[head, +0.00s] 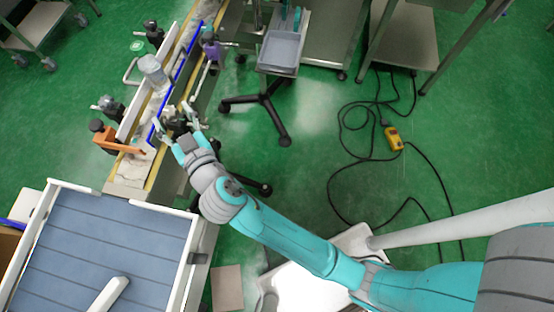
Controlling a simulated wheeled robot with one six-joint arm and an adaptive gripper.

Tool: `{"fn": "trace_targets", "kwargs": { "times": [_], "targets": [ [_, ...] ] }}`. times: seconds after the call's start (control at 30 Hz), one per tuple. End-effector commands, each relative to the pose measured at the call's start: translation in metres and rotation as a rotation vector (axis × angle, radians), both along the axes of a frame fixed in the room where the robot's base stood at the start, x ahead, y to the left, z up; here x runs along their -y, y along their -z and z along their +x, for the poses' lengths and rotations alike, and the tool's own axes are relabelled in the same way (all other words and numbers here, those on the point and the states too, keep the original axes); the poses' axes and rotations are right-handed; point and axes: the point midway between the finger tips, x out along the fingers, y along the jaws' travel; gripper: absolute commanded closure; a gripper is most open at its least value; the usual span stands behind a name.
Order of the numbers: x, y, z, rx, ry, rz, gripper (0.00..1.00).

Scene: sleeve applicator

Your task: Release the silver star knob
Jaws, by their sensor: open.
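My gripper (173,115) is at the conveyor's right side rail, its fingers spread open. Between and just beyond the fingers is a small dark clamp (178,124) on the rail. The silver star knob cannot be made out clearly at this size; the fingers and the clamp crowd that spot. I cannot tell whether a finger touches anything. My arm reaches in from the lower right.
A clear container (152,68) stands on the conveyor between white and blue guide rails (183,57). An orange bracket (117,142) and black knobs (151,27) line the left side. A blue-grey table (105,250) is lower left. A wheeled stand (280,52) and cables lie to the right.

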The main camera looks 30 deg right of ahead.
Motion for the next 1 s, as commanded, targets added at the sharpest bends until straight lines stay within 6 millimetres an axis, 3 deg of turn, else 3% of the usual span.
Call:
{"fn": "trace_targets", "kwargs": {
  "times": [0.2, 0.53, 1.0],
  "targets": [
    [0.005, 0.001, -0.039, -0.002, -0.004, -0.002, 0.37],
    [0.012, 0.0, -0.086, -0.001, -0.004, -0.002, 0.37],
    [0.062, 0.049, -0.111, -0.086, -0.047, -0.086, 0.37]
  ]
}}
